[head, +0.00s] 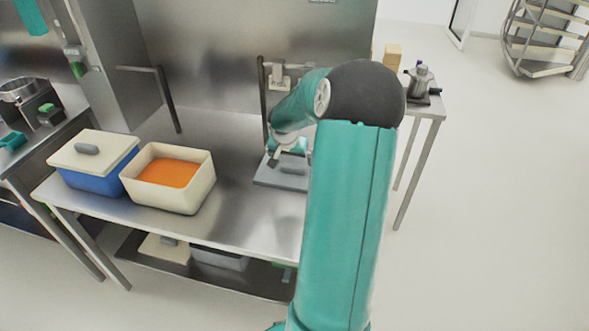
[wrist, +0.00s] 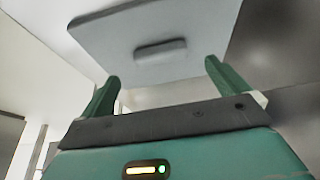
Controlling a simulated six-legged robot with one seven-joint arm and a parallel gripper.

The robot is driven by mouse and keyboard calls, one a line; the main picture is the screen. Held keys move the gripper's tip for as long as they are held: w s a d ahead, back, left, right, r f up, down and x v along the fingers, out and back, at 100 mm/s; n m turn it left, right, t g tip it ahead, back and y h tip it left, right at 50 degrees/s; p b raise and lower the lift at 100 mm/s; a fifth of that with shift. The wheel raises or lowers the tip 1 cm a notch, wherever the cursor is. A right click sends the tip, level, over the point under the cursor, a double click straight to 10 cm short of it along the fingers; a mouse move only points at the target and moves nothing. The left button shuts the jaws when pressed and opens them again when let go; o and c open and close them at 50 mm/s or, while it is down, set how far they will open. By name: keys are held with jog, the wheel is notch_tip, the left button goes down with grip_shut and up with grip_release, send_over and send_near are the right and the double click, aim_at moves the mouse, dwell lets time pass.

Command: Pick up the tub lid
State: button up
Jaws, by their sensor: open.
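A flat grey tub lid (head: 267,181) with a raised grey bar handle lies on the steel table, partly hidden by my arm in the head view. In the wrist view the lid (wrist: 110,35) fills the upper middle, and its handle (wrist: 160,50) shows just beyond my fingertips, roughly centred between them. My gripper (wrist: 161,71) is open, with its two green fingers apart and nothing between them. In the head view my gripper is over the lid and mostly hidden by my arm.
A cream tub (head: 195,196) with orange contents stands left on the steel table (head: 240,222), next to a blue tub (head: 92,181) under a cream lid (head: 85,158). A dark upright post (head: 168,100) rises behind. A side table with a metal pot (head: 420,82) is at right.

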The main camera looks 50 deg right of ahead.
aim_at(293, 167)
jog(key=x, duration=0.6)
jog(key=shift+w+d+f, duration=0.1)
jog(key=shift+d+f, duration=0.1)
jog(key=c, duration=1)
